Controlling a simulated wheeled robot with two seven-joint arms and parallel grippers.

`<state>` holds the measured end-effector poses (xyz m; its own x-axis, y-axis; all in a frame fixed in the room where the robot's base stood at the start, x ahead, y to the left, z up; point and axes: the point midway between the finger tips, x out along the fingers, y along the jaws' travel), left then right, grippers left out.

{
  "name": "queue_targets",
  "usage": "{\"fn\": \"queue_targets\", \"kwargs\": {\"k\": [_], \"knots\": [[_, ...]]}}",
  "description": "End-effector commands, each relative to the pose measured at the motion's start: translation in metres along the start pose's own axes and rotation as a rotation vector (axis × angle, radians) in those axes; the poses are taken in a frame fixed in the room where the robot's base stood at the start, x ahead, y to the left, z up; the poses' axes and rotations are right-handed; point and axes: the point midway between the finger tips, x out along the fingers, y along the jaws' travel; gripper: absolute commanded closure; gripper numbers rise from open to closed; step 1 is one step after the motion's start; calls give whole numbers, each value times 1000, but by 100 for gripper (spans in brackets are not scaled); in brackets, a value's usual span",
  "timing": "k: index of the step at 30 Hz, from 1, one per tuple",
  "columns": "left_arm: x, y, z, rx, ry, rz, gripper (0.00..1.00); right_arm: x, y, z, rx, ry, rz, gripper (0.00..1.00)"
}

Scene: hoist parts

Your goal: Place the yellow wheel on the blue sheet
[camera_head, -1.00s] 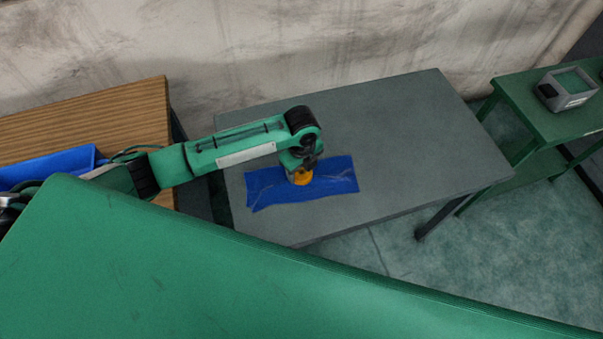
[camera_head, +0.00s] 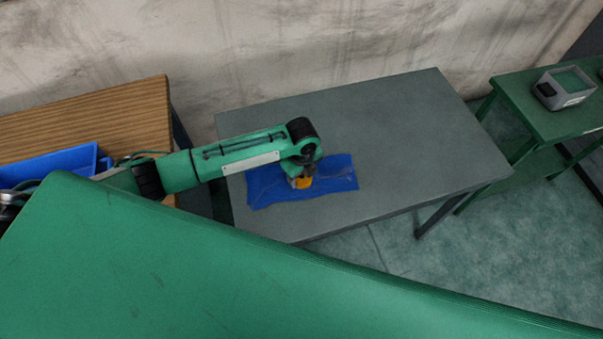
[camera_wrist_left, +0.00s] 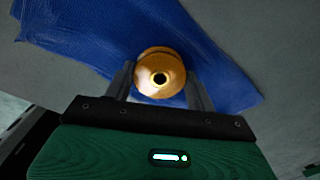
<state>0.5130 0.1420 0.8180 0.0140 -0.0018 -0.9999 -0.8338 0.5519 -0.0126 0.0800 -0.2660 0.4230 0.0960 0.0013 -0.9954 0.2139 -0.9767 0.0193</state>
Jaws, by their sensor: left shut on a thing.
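The yellow wheel (camera_head: 304,183) is at the end of my left arm, over the blue sheet (camera_head: 335,172) on the grey table. My left gripper (camera_head: 300,179) is shut on the wheel. In the left wrist view the wheel (camera_wrist_left: 160,74), with a dark centre hole, sits between the two fingers of my left gripper (camera_wrist_left: 161,82), and the blue sheet (camera_wrist_left: 100,35) lies behind it. I cannot tell whether the wheel touches the sheet. My arm hides part of the sheet. My right gripper is not in view.
The grey table (camera_head: 400,130) is bare around the sheet. A wooden table (camera_head: 90,125) with a blue bin (camera_head: 75,160) stands at the left. A green table (camera_head: 545,120) at the right bears a grey device (camera_head: 565,89). A green surface covers the foreground.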

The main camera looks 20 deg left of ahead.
Motion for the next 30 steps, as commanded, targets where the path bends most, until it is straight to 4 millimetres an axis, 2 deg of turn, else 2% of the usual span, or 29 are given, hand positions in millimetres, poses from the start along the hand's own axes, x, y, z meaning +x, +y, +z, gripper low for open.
{"fn": "queue_targets", "kwargs": {"k": [1, 3, 4, 7, 15, 19, 23, 30], "knots": [[10, 6, -2, 0, 3, 15, 98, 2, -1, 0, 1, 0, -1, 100], [11, 7, -2, 1, 3, 16, 98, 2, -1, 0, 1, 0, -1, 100], [12, 8, -3, 1, 3, 19, 42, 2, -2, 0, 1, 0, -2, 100], [13, 8, -3, 1, 4, 20, 23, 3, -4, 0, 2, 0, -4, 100], [13, 9, -2, 0, 3, 22, 23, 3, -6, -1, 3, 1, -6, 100], [6, 8, -2, 1, 3, 21, 23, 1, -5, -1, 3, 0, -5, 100], [-14, 6, -2, 2, 3, 14, 23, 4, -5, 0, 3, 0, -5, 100], [-72, 3, -1, 2, 2, 8, 23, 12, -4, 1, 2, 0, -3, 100]]}}
